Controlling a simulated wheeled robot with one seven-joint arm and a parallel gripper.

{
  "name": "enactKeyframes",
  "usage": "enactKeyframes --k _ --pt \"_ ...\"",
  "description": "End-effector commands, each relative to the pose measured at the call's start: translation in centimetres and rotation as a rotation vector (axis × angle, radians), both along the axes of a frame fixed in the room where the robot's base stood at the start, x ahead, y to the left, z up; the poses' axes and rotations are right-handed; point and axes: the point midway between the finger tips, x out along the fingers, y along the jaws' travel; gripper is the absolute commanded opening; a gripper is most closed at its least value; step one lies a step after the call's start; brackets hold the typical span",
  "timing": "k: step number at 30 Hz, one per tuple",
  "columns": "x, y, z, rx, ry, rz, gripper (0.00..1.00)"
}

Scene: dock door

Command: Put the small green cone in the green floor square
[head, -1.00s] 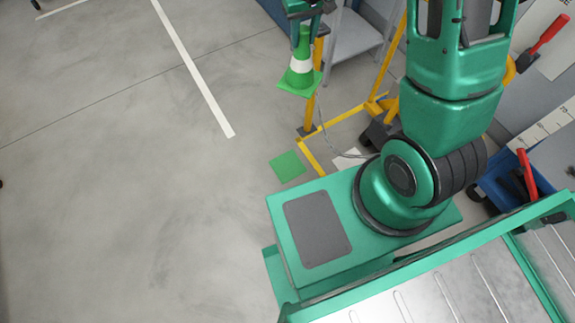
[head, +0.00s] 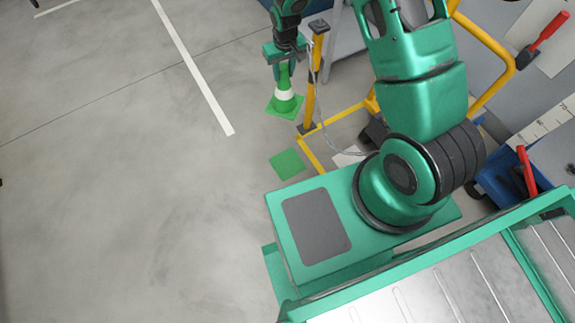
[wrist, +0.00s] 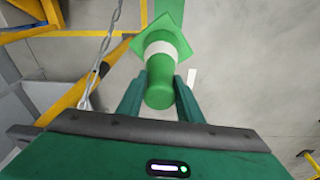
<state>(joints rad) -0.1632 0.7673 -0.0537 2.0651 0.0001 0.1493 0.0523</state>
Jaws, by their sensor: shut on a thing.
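The small green cone (head: 285,96) has a white band and a square green base. My gripper (head: 283,66) is shut on its top and holds it upright. In the wrist view the cone (wrist: 162,62) sits between the two fingers (wrist: 160,92), its base pointing away from the gripper. The green floor square (head: 287,164) lies flat and bare on the concrete, below the cone in the head view. From these views I cannot tell exactly how high the cone hangs above the floor.
A white sheet (head: 349,156) lies right of the square. A blue bin (head: 503,182) is at the right. The floor to the left is open, with a white line (head: 195,70).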

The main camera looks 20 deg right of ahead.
Motion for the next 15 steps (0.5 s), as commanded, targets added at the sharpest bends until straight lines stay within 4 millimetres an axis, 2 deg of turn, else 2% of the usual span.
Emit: enactKeyframes --k 1,8,15 --pt "-0.2 0.5 -1.7 -0.002 0.006 0.008 0.0" --pt "-1.0 2.7 -8.3 -0.001 0.005 0.034 0.0" --pt "-2.9 4.8 -15.1 0.0 0.006 0.062 0.0"
